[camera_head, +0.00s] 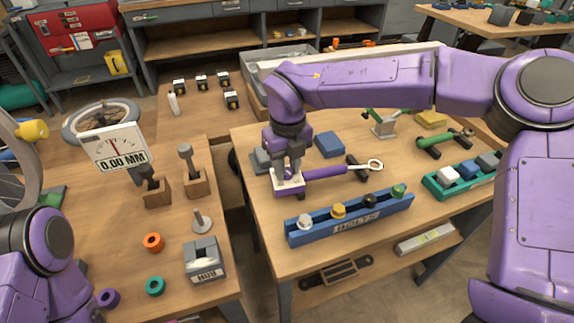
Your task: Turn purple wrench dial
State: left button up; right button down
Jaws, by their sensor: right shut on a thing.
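A purple wrench lies on the right workbench. Its purple handle (325,173) runs rightward to a pale ring end (375,165). At its left end is a white and purple dial block (287,184). My right gripper (289,171) points down at this block, its fingers shut on the dial there. The fingers hide part of the dial, so its setting cannot be read. My left arm shows at the lower left, but its gripper is out of view.
A blue bolts tray (348,221) stands just in front of the wrench. A blue block (329,145) lies behind it. A green wrench (440,139) and a green tray (462,177) are to the right. A gauge reading 0.00 MM (118,150) stands on the left bench.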

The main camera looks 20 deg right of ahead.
aim_at(288, 171)
jog(key=shift+m+b, duration=0.35)
jog(key=shift+m, duration=0.75)
dwell(2.2)
jog(key=c, duration=0.8)
grip_release()
jog(key=shift+r, duration=0.1)
notch_tip(288, 171, up, 10)
jog(key=shift+r+p, duration=0.2)
jog(key=shift+p, duration=0.1)
